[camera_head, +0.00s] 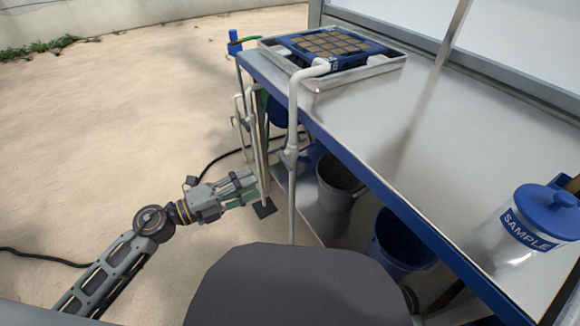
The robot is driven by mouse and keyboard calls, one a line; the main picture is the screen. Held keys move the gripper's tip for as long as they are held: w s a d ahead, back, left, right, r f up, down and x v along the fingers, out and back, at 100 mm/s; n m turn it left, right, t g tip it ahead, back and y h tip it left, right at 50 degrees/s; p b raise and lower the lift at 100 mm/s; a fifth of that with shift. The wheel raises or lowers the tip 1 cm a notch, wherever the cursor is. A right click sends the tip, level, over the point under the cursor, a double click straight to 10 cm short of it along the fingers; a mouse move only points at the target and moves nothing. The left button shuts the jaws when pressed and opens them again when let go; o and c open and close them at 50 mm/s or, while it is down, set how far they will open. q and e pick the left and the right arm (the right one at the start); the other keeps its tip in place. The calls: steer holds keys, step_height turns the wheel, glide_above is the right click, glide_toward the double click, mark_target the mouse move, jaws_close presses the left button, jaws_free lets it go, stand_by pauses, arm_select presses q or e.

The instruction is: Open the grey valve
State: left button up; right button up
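A pale grey pipe (292,120) comes down from the tray at the table's far left corner. A grey fitting on it (290,157), which looks like the valve, sits below the table's edge; its handle and position are not clear. My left gripper (256,184) is left of this pipe and lower in the picture, pointing right towards the thin table legs and pipes. Its fingers are small and partly merge with what is behind them, so I cannot tell whether they are open or touch anything. My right gripper is not in view.
A metal table (400,120) with a blue edge fills the right side. On it are a blue seed tray (330,46) and a jar labelled SAMPLE (520,235).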

mark_target(288, 168)
arm_select(q)
steer(key=shift+x, duration=6.4)
jaws_close()
